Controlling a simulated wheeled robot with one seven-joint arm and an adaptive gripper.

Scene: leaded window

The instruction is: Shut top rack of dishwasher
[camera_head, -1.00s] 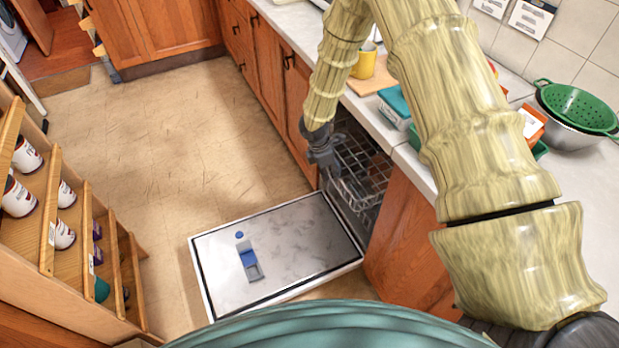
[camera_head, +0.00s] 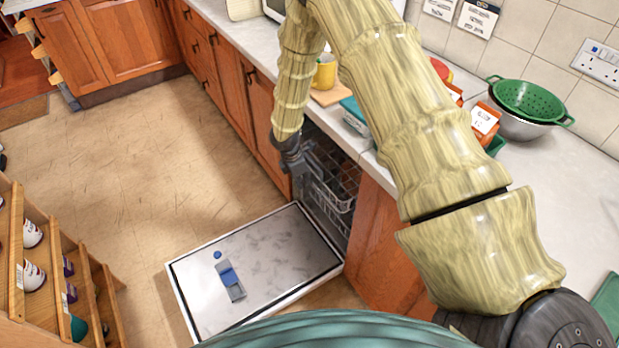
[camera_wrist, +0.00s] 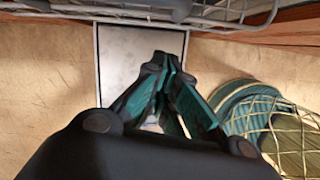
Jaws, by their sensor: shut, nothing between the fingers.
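The dishwasher's open door (camera_head: 260,268) lies flat and low, with a blue detergent compartment on its inner face. The top rack (camera_head: 332,190) is a grey wire basket at the dishwasher's opening, under the counter. My gripper (camera_head: 298,188) is at the rack's front left side, pointing down; I cannot tell whether it touches the wire. In the wrist view, my gripper (camera_wrist: 162,62) has its fingertips together with nothing between them. The rack's wire edge (camera_wrist: 225,16) runs across the top of that view, and the door (camera_wrist: 125,52) shows below the fingers.
Wooden cabinets (camera_head: 225,85) stand left of the dishwasher, and another cabinet (camera_head: 385,245) stands to its right. A shelf with cans (camera_head: 45,262) is at the lower left. The counter holds a yellow mug (camera_head: 325,72) and a green colander (camera_head: 530,100). The floor (camera_head: 130,170) between is clear.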

